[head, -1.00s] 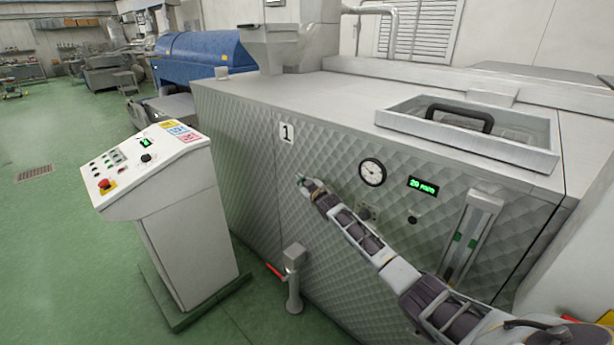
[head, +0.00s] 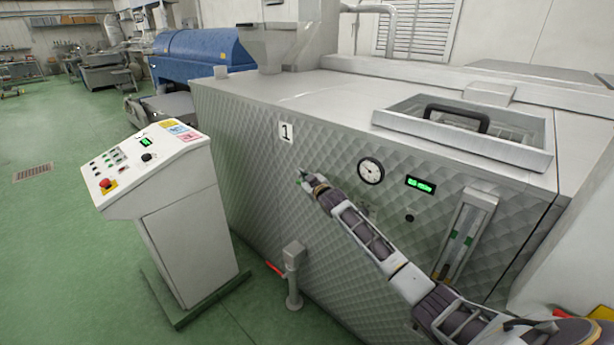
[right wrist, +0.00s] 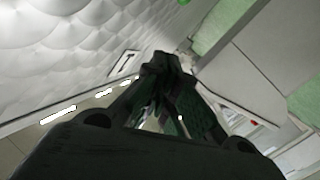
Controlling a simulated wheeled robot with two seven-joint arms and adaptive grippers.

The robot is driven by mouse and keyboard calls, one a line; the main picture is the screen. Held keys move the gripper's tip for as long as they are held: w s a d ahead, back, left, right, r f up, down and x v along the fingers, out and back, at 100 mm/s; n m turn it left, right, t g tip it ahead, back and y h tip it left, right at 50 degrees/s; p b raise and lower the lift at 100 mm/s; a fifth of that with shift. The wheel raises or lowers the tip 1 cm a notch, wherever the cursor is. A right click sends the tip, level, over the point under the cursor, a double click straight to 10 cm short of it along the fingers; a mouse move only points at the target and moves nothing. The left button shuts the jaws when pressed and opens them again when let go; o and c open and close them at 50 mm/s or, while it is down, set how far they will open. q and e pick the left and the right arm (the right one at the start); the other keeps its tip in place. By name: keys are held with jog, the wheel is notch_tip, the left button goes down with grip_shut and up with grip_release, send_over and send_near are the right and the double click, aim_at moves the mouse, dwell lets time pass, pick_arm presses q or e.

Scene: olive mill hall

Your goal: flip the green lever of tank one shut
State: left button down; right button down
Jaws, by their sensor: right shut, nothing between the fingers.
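Tank one (head: 240,150) is a quilted metal tank with a "1" plate (head: 286,132) on its front. My right gripper (head: 302,177) is at the front face, just below and right of that plate. It is shut with nothing in it; its dark fingers (right wrist: 168,68) come together in the right wrist view, close to the quilted face. I cannot clearly make out the green lever; a small greenish bit shows at the fingertips in the head view, but I cannot tell whether it is lever or finger. My right arm hides part of the front. My left gripper is not in view.
A dial (head: 371,170), a green display (head: 421,184) and a sight gauge (head: 465,235) are on the tank front. A control console (head: 185,220) stands left. A post (head: 293,275) with a red handle (head: 275,268) stands low before the tank.

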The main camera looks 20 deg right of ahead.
jog(key=shift+s+a+r, duration=0.1)
jog(key=shift+s+r, duration=0.65)
jog(key=shift+s, duration=0.3)
jog(key=shift+s+r, duration=0.75)
jog(key=shift+s, duration=0.3)
jog(key=s+f+m+g, duration=0.15)
jog(key=s+f, duration=0.35)
jog(key=f, duration=0.8)
jog(key=s+f+g+h, duration=0.1)
jog(key=s+f+g, duration=0.25)
jog(key=f, duration=0.95)
jog(key=s+f+g, duration=0.1)
jog(key=s+f, duration=0.4)
jog(key=f, duration=0.7)
jog(key=s+a+f+g, duration=0.1)
jog(key=s+f+g, duration=0.2)
jog(key=s+f, duration=1.35)
jog(key=s+a+f+g, duration=0.2)
jog(key=s+f, duration=0.4)
jog(key=s, duration=0.7)
jog(key=s+a+f+m+g, duration=0.1)
jog(key=s+f, duration=0.5)
jog(key=s, duration=0.8)
jog(key=s+a+f+g, duration=0.3)
jog(key=s+a+f, duration=0.2)
jog(key=s, duration=0.8)
jog(key=shift+s+f+g, duration=0.4)
jog(key=shift+f, duration=0.1)
